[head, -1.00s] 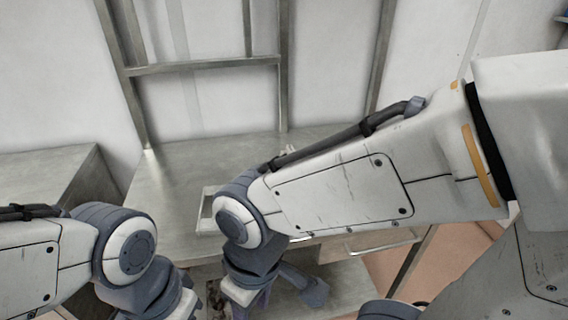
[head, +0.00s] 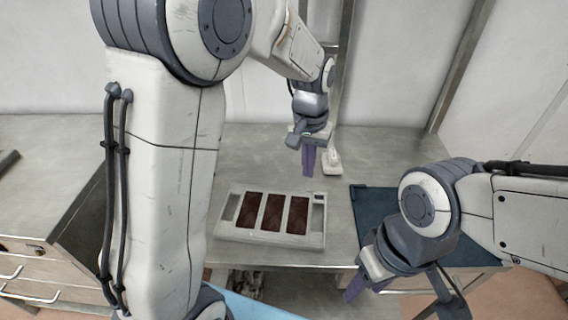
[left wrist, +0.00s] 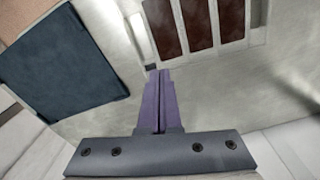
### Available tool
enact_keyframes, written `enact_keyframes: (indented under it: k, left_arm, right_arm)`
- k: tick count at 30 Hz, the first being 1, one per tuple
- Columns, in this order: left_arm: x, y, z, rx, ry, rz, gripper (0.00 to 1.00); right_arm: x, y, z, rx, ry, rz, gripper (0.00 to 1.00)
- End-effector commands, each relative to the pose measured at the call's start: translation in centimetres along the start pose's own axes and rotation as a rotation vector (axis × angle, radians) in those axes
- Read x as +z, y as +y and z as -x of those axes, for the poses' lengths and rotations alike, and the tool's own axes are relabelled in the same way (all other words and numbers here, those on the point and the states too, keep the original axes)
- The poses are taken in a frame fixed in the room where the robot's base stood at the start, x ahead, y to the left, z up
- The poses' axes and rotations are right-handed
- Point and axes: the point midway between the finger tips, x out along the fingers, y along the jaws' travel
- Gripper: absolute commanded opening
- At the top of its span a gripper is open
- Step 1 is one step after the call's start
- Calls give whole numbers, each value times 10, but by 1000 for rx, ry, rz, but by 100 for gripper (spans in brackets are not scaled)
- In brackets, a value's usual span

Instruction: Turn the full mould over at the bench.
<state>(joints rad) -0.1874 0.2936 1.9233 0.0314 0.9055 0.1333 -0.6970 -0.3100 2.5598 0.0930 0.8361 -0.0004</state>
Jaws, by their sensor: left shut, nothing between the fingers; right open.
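The mould (head: 268,237) lies flat on the bench, a pale tray with three dark brown filled cavities facing up. It also shows at the top of the left wrist view (left wrist: 140,35). My left gripper (head: 308,163) is shut and empty, fingers pointing down, beyond the mould's far right corner and apart from it. Its purple fingers also show in the left wrist view (left wrist: 160,100). My right gripper (head: 403,297) is open and empty, in front of the bench's front edge, to the right of the mould and lower in the picture.
A dark blue-green mat (head: 372,210) lies on the bench (head: 245,150) right of the mould, partly behind my right arm. A small white object (head: 331,159) is close by my left gripper. A drawer cabinet (head: 40,262) stands at left. Metal posts rise behind the bench.

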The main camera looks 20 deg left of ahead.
Motion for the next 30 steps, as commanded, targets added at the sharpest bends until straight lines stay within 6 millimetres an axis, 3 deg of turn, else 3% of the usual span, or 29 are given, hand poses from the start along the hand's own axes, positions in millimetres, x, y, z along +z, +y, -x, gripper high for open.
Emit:
enact_keyframes:
  k: [1,3,6,9,17,28,30]
  left_arm:
    - [-26,-27,-4,-8,-8,83,0]
    - [-51,-57,-11,-15,-10,167,0]
    - [-74,-93,-22,-24,-11,253,0]
    - [-85,-113,-29,-29,-12,301,0]
    - [-87,-120,-57,-30,-16,317,0]
    - [-84,-122,-134,-30,-16,315,0]
    - [-72,-117,-128,-30,-14,314,0]
  right_arm:
    - [0,-1,9,0,0,0,50]
    - [-1,-1,13,0,0,0,50]
    - [-1,-1,16,0,0,0,50]
    - [-1,-1,18,0,0,0,50]
    - [-1,-2,24,0,0,0,50]
    - [-2,-3,42,0,0,0,50]
    - [-2,-3,48,0,0,-1,50]
